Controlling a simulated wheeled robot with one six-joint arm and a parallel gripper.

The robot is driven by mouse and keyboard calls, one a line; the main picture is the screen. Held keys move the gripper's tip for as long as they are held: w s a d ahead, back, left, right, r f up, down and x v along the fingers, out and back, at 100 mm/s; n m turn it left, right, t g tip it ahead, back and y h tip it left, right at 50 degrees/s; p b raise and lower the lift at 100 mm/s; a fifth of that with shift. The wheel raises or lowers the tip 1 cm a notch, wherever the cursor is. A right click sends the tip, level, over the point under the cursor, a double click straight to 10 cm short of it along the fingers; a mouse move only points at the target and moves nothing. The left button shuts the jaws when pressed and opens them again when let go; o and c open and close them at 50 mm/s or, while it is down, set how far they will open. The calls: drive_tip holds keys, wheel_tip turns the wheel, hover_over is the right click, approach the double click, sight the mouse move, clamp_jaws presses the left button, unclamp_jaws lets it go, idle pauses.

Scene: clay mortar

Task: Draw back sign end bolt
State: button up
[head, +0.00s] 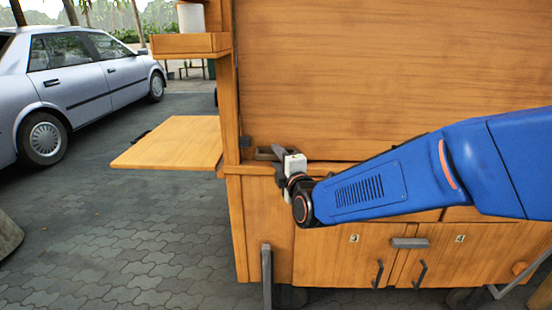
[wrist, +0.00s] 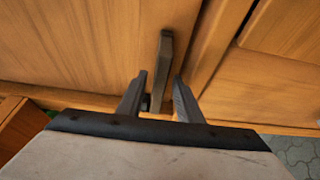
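The bolt is a dark metal bar (wrist: 165,62) on the wooden cart's face in the wrist view. Its lower end lies between the two fingers of my gripper (wrist: 159,84). The fingers stand apart, with a gap visible on each side of the bar, so my gripper looks open around it; contact cannot be told. In the head view, dark metal fittings (head: 262,153) show at the cart's left corner by the ledge, and my gripper (head: 280,152) is right at them. My wrist and blue arm hide part of that spot. No sign lettering is visible.
The wooden cart (head: 340,70) fills the middle and right, with numbered doors (head: 350,257) and dark handles below. A side shelf (head: 172,143) sticks out left, under a small ledge (head: 190,45) holding a white container. A silver car (head: 70,85) stands further left. The paving (head: 120,245) is clear.

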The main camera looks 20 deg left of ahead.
drive_tip(key=shift+s, duration=0.1)
drive_tip(key=v, duration=1.7)
drive_tip(key=shift+d, duration=0.1)
drive_tip(key=s+d+f+m+g+h, duration=0.1)
drive_tip(key=d+f+m+g+h, duration=0.15)
drive_tip(key=d+m, duration=0.6)
drive_tip(key=d+f+m+g+h, duration=0.2)
drive_tip(key=d+f+m+h, duration=0.15)
drive_tip(key=d, duration=1.05)
drive_tip(key=s+d+f+m+g+h, duration=0.2)
drive_tip(key=s+d+m, duration=0.4)
drive_tip(key=s+d, duration=0.2)
drive_tip(key=s+d+f+m+g+h, duration=0.2)
drive_tip(key=s+d+m+g, duration=0.1)
drive_tip(key=s+d+m, duration=0.4)
drive_tip(key=s+d, duration=0.2)
drive_tip(key=shift+d+f+h, duration=0.15)
drive_tip(key=shift+d+h, duration=0.1)
drive_tip(key=shift+h, duration=0.05)
